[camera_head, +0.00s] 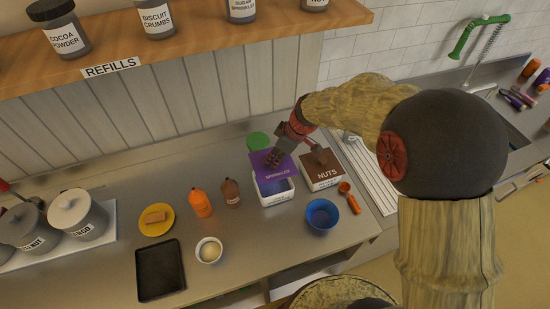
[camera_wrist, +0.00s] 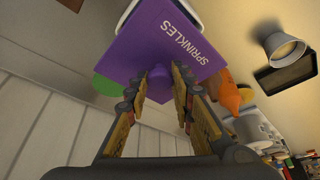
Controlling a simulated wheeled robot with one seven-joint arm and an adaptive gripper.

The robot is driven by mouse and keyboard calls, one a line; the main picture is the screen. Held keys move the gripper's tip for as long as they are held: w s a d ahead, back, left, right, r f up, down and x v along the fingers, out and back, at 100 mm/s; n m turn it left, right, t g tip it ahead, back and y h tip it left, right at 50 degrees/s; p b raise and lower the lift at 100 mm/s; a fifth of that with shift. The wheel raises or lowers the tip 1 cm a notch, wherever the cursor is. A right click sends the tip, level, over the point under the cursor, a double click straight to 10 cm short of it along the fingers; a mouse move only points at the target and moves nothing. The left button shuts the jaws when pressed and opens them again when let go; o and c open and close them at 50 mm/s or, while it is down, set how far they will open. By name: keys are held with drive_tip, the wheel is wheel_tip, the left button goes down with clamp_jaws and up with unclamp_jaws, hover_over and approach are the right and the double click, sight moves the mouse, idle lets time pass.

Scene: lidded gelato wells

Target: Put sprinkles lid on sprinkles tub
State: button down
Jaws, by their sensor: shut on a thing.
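The purple sprinkles lid (camera_head: 268,167) is above and behind the white sprinkles tub (camera_head: 274,192), whose open top still shows in front of it. My gripper (camera_head: 275,157) is shut on the lid's knob. In the wrist view, the lid (camera_wrist: 195,28) fills the upper middle, with its SPRINKLES label towards the right. There the fingers of my gripper (camera_wrist: 165,85) close on the purple knob, and the white tub (camera_wrist: 125,15) shows past the lid's edge. The lid looks tilted. I cannot tell whether it touches the tub's back rim.
The tub with the brown NUTS lid (camera_head: 323,172) stands just right. A blue bowl (camera_head: 322,214) and an orange scoop (camera_head: 350,197) are in front of it. Brown (camera_head: 231,193) and orange (camera_head: 200,203) bottles stand left. A green disc (camera_head: 258,140) lies behind. A shelf (camera_head: 150,57) runs above.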

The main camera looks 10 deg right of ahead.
drive_tip(key=shift+w+a+f, duration=0.1)
drive_tip(key=shift+a, duration=0.05)
drive_tip(key=shift+f+b, duration=0.1)
drive_tip(key=shift+b, duration=0.45)
wheel_tip(320, 180, down, 8)
drive_tip(key=b, duration=0.8)
drive_tip(key=shift+r+b, duration=0.2)
drive_tip(key=shift+b, duration=0.1)
drive_tip(key=shift+f+b, duration=1.05)
drive_tip(key=shift+f, duration=0.05)
drive_tip(key=c, duration=1.8)
unclamp_jaws()
drive_tip(key=shift+c, duration=0.2)
drive_tip(key=shift+o, duration=1.3)
drive_tip(key=shift+o, duration=1.4)
